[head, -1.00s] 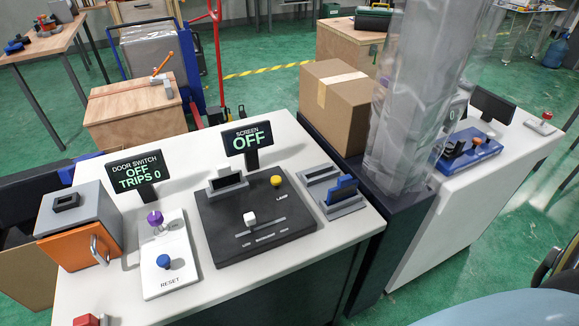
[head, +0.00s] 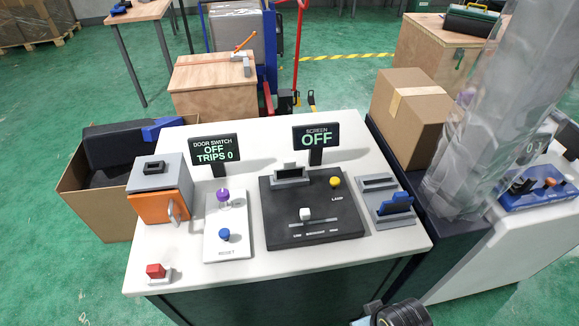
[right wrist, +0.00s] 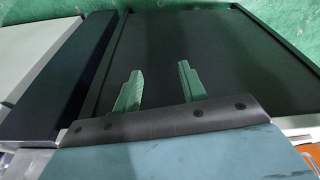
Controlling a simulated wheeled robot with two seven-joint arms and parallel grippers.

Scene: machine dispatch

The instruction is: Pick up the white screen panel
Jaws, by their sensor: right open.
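I cannot pick out a loose white screen panel in either view. The SCREEN display (head: 316,137) reads OFF and stands behind a black console (head: 283,233) with a white slider knob, a yellow knob and an empty-looking grey slot holder (head: 290,176). A blue panel (head: 396,203) stands in a grey two-slot rack (head: 378,183) right of the console. My right gripper (right wrist: 159,88) shows in the right wrist view with its two green fingers apart and nothing between them. It is over a dark, rimmed surface (right wrist: 215,45). My left gripper is out of view.
On the white table (head: 330,262) stand a grey and orange box (head: 160,205), a white RESET plate (head: 227,240), a red button (head: 156,271) and the door switch display (head: 215,150). A cardboard box (head: 412,115) and a clear wrapped column (head: 490,110) stand at right.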

